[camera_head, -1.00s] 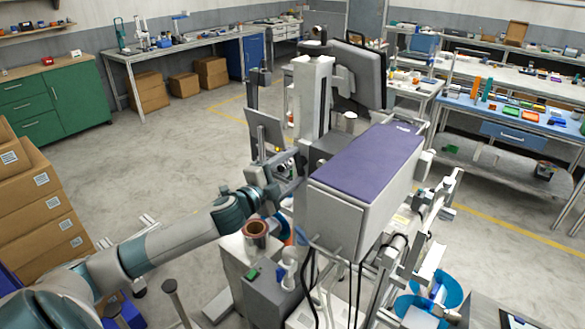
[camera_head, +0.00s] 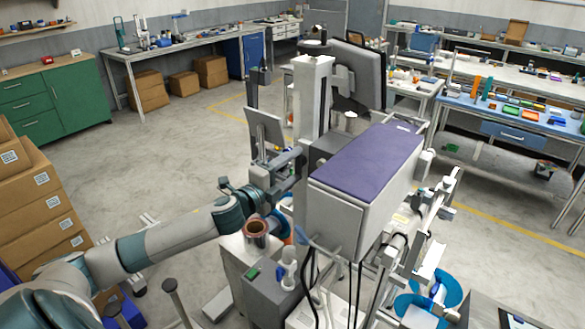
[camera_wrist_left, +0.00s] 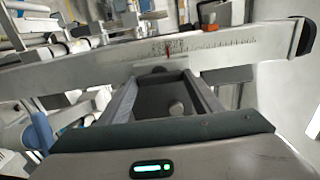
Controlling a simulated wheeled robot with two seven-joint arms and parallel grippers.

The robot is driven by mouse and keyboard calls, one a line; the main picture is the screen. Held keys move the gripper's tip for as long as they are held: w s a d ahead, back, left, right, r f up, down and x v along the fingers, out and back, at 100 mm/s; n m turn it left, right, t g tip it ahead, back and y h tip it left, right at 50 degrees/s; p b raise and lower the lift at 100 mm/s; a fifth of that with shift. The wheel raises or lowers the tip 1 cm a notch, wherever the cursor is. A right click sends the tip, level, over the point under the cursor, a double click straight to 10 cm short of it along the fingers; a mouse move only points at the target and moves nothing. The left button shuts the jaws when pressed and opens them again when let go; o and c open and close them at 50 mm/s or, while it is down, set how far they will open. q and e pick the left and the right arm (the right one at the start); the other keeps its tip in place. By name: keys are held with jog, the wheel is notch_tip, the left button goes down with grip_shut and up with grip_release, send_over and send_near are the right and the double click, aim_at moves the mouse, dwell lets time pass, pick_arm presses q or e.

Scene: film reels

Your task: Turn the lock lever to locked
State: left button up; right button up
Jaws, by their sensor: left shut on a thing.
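My left gripper (camera_head: 298,158) reaches the left side of the machine, beside the pale upright column (camera_head: 310,105). In the left wrist view its two fingers (camera_wrist_left: 160,76) frame a dark gap below a pale ruled beam (camera_wrist_left: 240,45) with a red mark. A small dark rounded piece, seemingly the lock lever (camera_wrist_left: 153,70), shows at the fingertips, and the gripper is shut on it. Most of the lever is hidden by the fingers, so its exact angle cannot be told. In the head view the gripper and arm hide the lever. My right gripper is in neither view.
The purple-topped machine box (camera_head: 370,155) stands just right of the gripper. A copper-coloured round can (camera_head: 256,228) stands below my left wrist. Cables hang in front of the machine. Cardboard boxes (camera_head: 35,200) are stacked at left. Open floor (camera_head: 170,150) lies behind my arm.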

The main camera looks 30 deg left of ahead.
pick_arm(q)
jog(key=o, duration=0.8)
jog(key=shift+c, duration=0.2)
jog(key=shift+s+f, duration=0.1)
jog(key=shift+s, duration=0.05)
jog(key=shift+s+b, duration=0.4)
jog(key=shift+s, duration=0.1)
jog(key=s+a+b, duration=0.1)
jog(key=s+b, duration=0.4)
jog(key=s, duration=1.1)
jog(key=shift+a+b, duration=0.15)
jog(key=shift+b, duration=0.25)
